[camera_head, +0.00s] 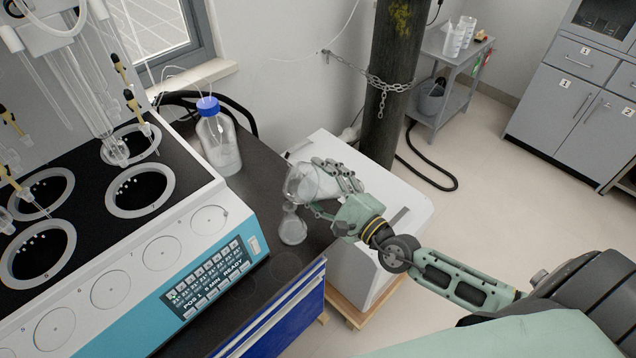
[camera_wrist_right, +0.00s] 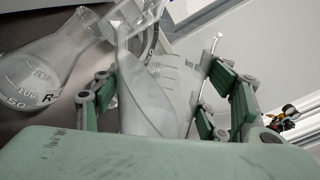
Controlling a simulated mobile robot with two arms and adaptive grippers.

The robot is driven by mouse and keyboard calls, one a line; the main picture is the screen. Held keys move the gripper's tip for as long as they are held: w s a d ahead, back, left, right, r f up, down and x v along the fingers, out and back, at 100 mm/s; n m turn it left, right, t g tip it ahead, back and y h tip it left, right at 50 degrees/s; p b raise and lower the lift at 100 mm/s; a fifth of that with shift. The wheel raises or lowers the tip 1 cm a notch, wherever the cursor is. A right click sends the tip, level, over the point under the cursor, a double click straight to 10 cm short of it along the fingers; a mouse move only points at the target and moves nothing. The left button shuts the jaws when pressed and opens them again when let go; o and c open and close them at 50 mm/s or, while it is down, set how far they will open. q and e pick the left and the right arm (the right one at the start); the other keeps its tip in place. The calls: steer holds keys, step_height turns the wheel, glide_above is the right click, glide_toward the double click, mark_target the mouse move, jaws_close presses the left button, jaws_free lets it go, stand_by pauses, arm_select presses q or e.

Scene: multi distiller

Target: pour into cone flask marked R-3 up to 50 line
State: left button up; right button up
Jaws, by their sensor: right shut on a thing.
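A clear cone flask (camera_head: 292,230) stands upright on the dark bench top near its right edge. My right gripper (camera_head: 325,190) is shut on a clear glass vessel (camera_head: 301,182), which also shows in the wrist view (camera_wrist_right: 150,95) with faint graduation lines. The vessel is tilted, its mouth end close above the flask's neck. I cannot tell the liquid level in either. My left gripper is not in view.
A blue-capped bottle (camera_head: 220,145) stands behind the flask on the bench. A distiller (camera_head: 130,230) with a blue panel fills the left. A white box (camera_head: 405,215) stands right of the bench, below my right arm.

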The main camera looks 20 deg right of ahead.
steer(key=shift+f+m+b, duration=0.5)
steer(key=shift+m+b, duration=0.2)
steer(key=shift+b, duration=0.4)
steer(key=shift+d+r, duration=0.15)
steer(key=shift+r, duration=0.15)
steer(key=d+r, duration=0.1)
steer(key=w+d+r+p, duration=0.1)
steer(key=d+r, duration=0.1)
steer(key=shift+w+d+r, duration=0.1)
steer(key=shift+d+r, duration=0.1)
steer(key=shift+d, duration=0.1)
steer(key=shift+f, duration=0.1)
steer(key=shift+a+f+m+b, duration=0.2)
steer(key=shift+f+m+b, duration=0.75)
steer(key=shift+m+b, duration=0.25)
steer(key=shift+f+m+b, duration=0.2)
steer(key=shift+m+b, duration=0.1)
steer(key=shift+b, duration=0.1)
steer(key=shift+a+m, duration=0.1)
steer(key=shift+m, duration=0.2)
steer(key=shift+r, duration=0.1)
